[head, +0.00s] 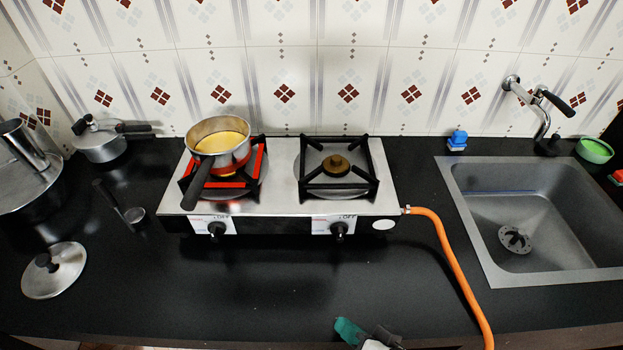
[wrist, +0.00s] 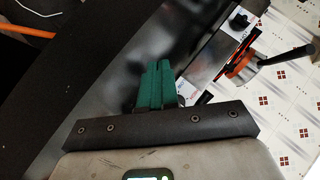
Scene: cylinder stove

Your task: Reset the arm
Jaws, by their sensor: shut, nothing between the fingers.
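My gripper (head: 350,332) shows at the bottom middle of the head view, low at the counter's front edge and apart from the stove. Its green fingers lie together in the wrist view (wrist: 157,84), shut with nothing between them. The two-burner stove (head: 280,224) stands at the back middle of the counter. A saucepan (head: 222,163) with yellowish contents sits on its left burner, which glows red, with its black handle pointing toward the front. The pan's handle and the burner also show tilted at the right of the wrist view.
A sink (head: 470,240) with a tap is at the right. An orange hose (head: 452,262) runs from the stove to the front edge. A lid (head: 55,270), ladle (head: 134,214), small lidded pot (head: 100,146) and large pot (head: 30,185) are at the left. The front middle counter is clear.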

